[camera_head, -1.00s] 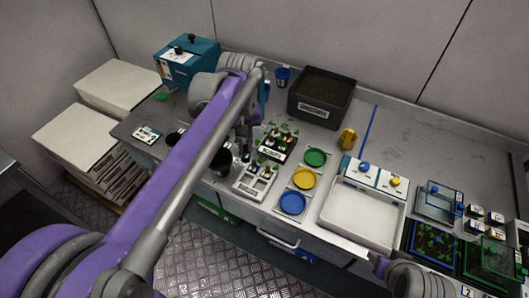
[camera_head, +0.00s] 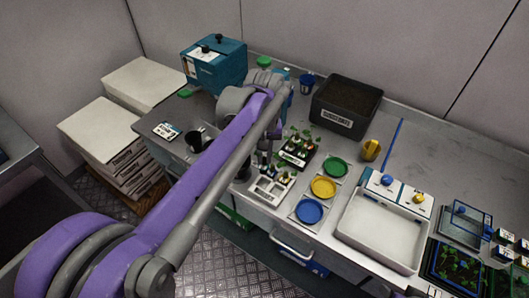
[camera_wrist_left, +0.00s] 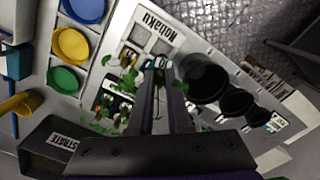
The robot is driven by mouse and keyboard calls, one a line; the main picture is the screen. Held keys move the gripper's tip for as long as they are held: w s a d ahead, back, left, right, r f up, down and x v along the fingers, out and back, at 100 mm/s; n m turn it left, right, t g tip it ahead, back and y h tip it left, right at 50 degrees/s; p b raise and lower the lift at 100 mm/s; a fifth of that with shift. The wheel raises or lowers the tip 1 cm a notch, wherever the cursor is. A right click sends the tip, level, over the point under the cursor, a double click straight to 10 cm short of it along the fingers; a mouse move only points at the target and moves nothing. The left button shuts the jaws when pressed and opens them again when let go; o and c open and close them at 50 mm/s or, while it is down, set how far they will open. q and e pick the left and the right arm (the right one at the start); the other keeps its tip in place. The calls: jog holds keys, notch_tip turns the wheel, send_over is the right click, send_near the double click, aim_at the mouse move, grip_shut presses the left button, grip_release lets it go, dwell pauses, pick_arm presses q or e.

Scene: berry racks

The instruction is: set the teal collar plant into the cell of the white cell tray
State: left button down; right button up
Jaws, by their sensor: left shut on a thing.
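The white cell tray (camera_head: 268,190) lies near the front edge of the bench in the head view. It also shows in the wrist view (camera_wrist_left: 133,32), with its lettered rim, grey cells and some plants at one end. My left gripper (camera_wrist_left: 163,72) points down beside the tray, close to its edge, and is shut on the teal collar plant (camera_wrist_left: 160,62). Only a little of the teal collar shows between the fingertips; the rest is hidden by the fingers. In the head view my left arm hides most of the gripper. My right gripper is out of view.
A black tray of plants (camera_head: 299,151) stands just behind the white tray. Green (camera_head: 335,167), yellow (camera_head: 323,187) and blue (camera_head: 309,211) discs lie to its right. Black pots (camera_wrist_left: 205,78) stand close beside the gripper. A soil bin (camera_head: 345,106) stands at the back.

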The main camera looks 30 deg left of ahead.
aim_at(264, 172)
pick_arm(q)
jog(key=shift+f+b, duration=2)
jog(key=shift+f, duration=1.85)
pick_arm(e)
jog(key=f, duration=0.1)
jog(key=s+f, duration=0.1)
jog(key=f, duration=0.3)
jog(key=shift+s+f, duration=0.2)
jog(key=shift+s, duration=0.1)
pick_arm(q)
jog(key=c, duration=0.8)
grip_release()
jog(key=shift+r+p, duration=1.85)
jog(key=shift+r, duration=1.05)
jog(key=shift+r+p, duration=0.85)
jog(key=shift+r, duration=0.85)
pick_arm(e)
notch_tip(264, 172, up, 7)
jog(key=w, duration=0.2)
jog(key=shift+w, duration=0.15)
